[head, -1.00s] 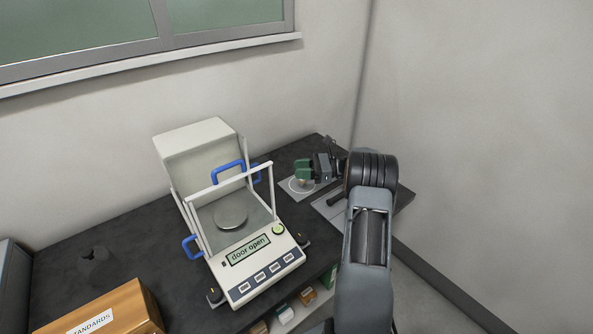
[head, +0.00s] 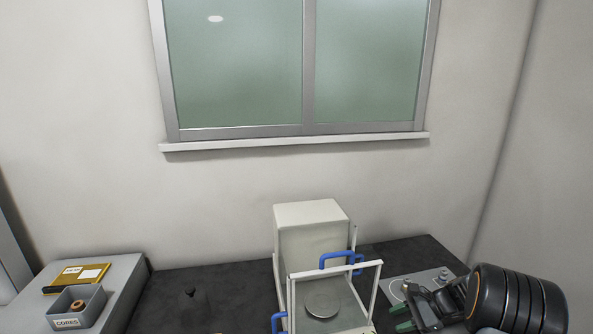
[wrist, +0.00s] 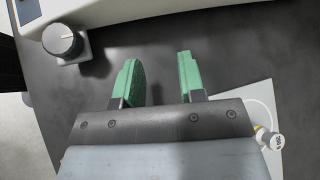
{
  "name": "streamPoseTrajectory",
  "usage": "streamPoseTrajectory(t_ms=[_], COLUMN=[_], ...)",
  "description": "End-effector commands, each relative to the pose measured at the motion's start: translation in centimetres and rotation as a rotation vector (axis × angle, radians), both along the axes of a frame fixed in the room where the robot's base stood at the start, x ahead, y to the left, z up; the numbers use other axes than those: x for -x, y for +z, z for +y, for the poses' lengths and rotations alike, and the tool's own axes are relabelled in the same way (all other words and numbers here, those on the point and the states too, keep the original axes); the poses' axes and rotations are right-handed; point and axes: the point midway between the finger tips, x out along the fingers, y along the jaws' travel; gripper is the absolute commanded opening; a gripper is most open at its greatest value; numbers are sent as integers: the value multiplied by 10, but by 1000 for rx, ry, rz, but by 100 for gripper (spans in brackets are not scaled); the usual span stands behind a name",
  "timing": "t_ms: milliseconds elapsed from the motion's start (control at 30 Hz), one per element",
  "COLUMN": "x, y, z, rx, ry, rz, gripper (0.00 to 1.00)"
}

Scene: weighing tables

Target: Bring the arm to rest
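My gripper (head: 402,318) shows at the lower right of the head view, beside the balance. In the wrist view its two green fingers (wrist: 160,75) stand apart with only dark table between them, so it is open and empty. The balance (head: 312,228) has a pale housing, a clear door frame with blue handles, and a round metal pan (head: 322,304) that looks empty. Its front panel is cut off below the head view.
A knobbed levelling foot (wrist: 62,43) of the balance is near my fingers. A small labelled weight (wrist: 273,140) stands on a pale plate to the right. A grey bin (head: 75,308) marked CORES and a yellow folder (head: 75,278) lie at left. A window (head: 300,70) is above.

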Motion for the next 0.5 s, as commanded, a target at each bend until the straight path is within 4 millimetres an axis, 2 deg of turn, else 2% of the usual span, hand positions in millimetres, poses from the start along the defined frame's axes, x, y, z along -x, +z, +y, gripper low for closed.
streamPoseTrajectory(t_ms=[100,300,500], x=[33,91,138], y=[17,50,84], z=[22,49,72], rx=[215,567,848], ry=[212,616,950], rz=[-76,-251,-447], gripper=[37,37,37])
